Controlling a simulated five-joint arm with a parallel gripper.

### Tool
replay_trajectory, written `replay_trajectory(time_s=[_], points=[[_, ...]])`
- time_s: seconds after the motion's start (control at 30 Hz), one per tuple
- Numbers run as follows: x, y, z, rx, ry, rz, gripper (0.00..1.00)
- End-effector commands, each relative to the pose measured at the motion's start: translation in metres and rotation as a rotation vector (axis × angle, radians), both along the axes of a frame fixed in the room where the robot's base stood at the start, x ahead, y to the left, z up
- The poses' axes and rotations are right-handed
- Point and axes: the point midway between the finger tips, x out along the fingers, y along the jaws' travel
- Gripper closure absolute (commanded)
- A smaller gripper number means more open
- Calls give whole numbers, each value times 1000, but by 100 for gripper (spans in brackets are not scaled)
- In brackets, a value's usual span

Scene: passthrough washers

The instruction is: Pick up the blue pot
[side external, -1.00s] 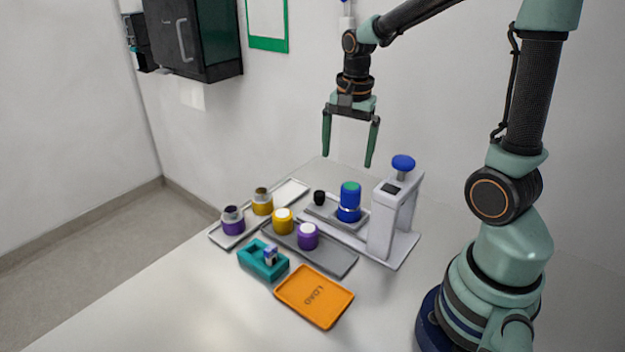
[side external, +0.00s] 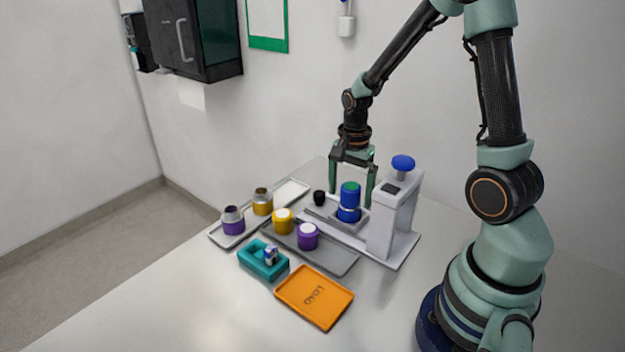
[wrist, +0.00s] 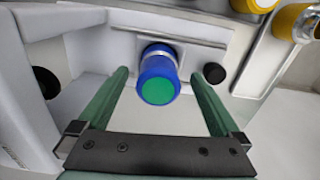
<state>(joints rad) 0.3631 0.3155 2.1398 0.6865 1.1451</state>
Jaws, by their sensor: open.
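The blue pot (side external: 349,202) stands upright on the grey plate at the foot of the white press-like stand. It has a green top and a pale band around its lower part. My gripper (side external: 351,195) is open above and around the pot, one finger on each side in the side view. In the wrist view the pot (wrist: 158,78) shows between and beyond the two green fingers of my gripper (wrist: 160,80). Clear gaps show on both sides there. The fingers do not appear to touch it.
The white stand (side external: 395,217) with a blue knob (side external: 403,162) rises close to the right. A small black knob (side external: 319,198) is left of the pot. Yellow pots (side external: 283,221) and purple pots (side external: 308,236) stand on trays to the left. An orange tray (side external: 314,297) and teal block (side external: 263,260) lie in front.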

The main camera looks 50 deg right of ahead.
Motion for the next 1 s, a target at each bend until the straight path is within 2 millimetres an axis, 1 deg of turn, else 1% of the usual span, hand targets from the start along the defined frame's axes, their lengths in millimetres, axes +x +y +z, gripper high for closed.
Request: replay_trajectory(time_s=[0.03,0.2,0.3,0.5,0.53,0.57,0.6,0.67,0.7,0.77,0.8,1.0], points=[[-3,1,-9,2,5,0,0],[-3,1,-26,1,3,0,0],[-2,0,-30,0,0,0,0],[-2,0,-30,0,-1,0,0],[-2,0,-30,0,-1,0,8],[-2,0,-29,0,-1,0,19],[-2,0,-29,0,-1,0,34],[-2,0,-29,0,-1,0,57],[-2,0,-29,0,-1,0,73],[-2,0,-29,0,-1,0,96],[-2,0,-29,-1,-1,0,100],[-1,0,-29,-1,-2,0,100]])
